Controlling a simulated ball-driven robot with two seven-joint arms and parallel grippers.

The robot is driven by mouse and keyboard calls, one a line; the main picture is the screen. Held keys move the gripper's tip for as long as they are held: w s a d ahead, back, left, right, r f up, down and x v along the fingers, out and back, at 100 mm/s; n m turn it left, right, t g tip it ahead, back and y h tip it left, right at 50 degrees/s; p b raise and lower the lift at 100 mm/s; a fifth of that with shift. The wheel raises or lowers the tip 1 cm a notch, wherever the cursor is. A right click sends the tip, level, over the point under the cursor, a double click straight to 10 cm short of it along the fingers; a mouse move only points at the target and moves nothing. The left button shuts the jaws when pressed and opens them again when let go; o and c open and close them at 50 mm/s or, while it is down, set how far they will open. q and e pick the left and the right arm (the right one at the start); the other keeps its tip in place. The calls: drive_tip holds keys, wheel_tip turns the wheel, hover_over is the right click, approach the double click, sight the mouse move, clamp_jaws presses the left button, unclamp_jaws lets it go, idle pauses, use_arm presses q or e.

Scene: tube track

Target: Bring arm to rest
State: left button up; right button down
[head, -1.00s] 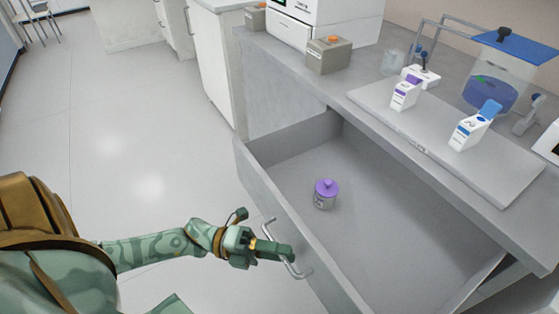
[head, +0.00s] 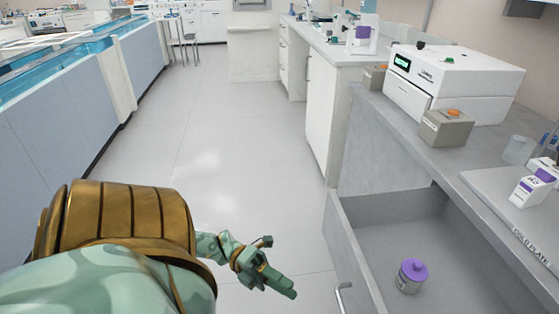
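My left gripper (head: 279,283) is at the lower middle of the head view, over the floor and left of the open drawer. It is apart from the drawer handle (head: 342,297). I see no object at its fingers, but the fingers overlap in this view, so their opening is unclear. My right gripper is not in view. The grey drawer (head: 385,224) is pulled out, and a small jar with a purple lid (head: 411,276) stands upright inside it.
The floor (head: 225,130) between the counter and the left bench (head: 70,110) is clear.

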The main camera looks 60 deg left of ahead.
use_arm(q)
drive_tip(key=shift+s+a+f, duration=0.1)
drive_tip(key=shift+s+a, duration=0.15)
drive_tip(key=shift+a, duration=0.3)
